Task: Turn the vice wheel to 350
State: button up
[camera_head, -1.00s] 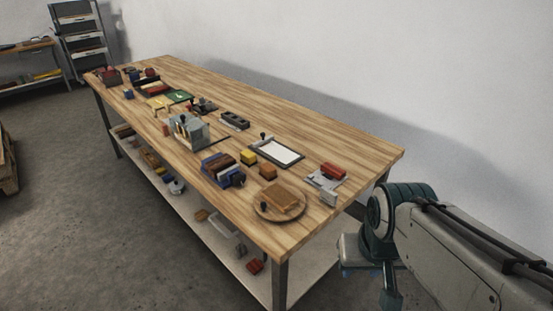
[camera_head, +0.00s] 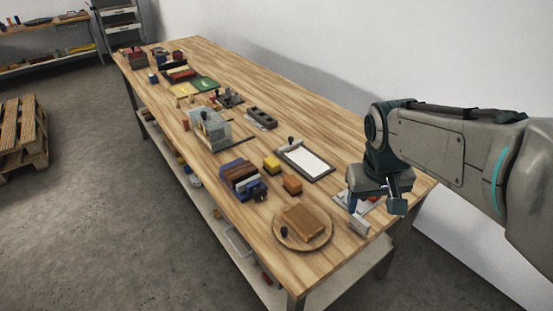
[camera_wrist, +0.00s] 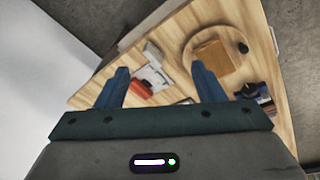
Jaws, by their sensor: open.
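My gripper (camera_head: 374,203) is in front of the near right end of the workbench, above a grey plate with a red block, and partly hides them. In the wrist view my gripper (camera_wrist: 161,82) shows two blue fingers spread apart with nothing between them. No vice wheel can be made out for certain, and no number reading is legible. A small dark grey device (camera_head: 230,100) stands toward the far half of the bench.
The wooden workbench (camera_head: 300,122) carries a round board (camera_head: 320,238) with a brown block, a clipboard (camera_head: 305,160), small yellow (camera_head: 271,163) and orange (camera_head: 292,184) blocks, and a clear-covered box (camera_head: 210,130). A pallet (camera_head: 20,130) lies on the floor at left. The bench's rear strip is clear.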

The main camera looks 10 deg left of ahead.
jog(key=w+a+n+p, duration=0.2)
jog(key=w+a+n, duration=0.2)
jog(key=w+a, duration=0.8)
jog(key=n+p, duration=0.2)
jog(key=n, duration=0.1)
send_near(258, 190)
jog(key=shift+g+h, duration=0.3)
jog(key=f+p, duration=0.1)
jog(key=f, duration=0.2)
jog(key=w+f, duration=0.1)
jog(key=f, duration=0.2)
jog(key=w+f+p, duration=0.1)
jog(key=f, duration=0.3)
jog(key=shift+d+p, duration=0.35)
jog(key=shift+d, duration=0.05)
jog(key=c, duration=1)
